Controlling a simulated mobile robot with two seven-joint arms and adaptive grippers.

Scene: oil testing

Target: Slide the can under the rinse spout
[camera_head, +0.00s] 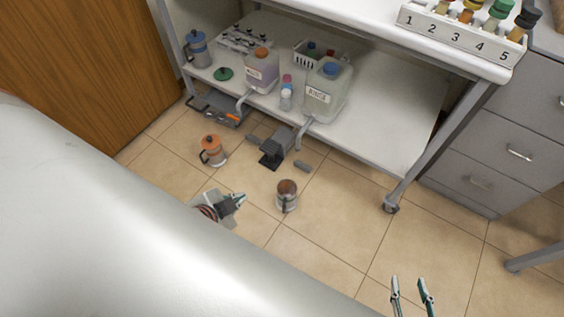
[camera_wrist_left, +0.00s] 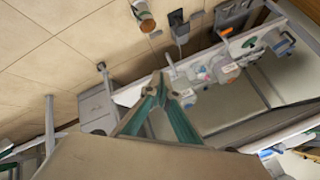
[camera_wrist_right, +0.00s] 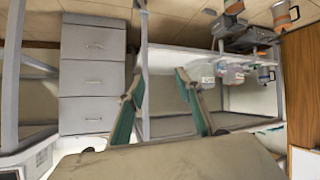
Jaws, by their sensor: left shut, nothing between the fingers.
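A grey metal can (camera_head: 287,196) with a brownish top stands upright on the tiled floor. It also shows at the top of the left wrist view (camera_wrist_left: 143,18). The RINSE jug (camera_head: 325,92), clear with a blue cap, stands on the lower cart shelf. Its grey spout (camera_head: 303,133) hangs over the shelf's front edge, behind the can and slightly right of it. The can is not beneath it. My left gripper (camera_head: 241,198) is shut and empty, left of the can and apart from it. My right gripper (camera_head: 408,280) is open and empty at the lower right.
A dark grey device (camera_head: 272,155) sits on the floor between the can and the shelf. An orange can with a handle (camera_head: 213,150) stands left of it. A cart leg with caster (camera_head: 391,203) is to the right. Floor right of the can is clear.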

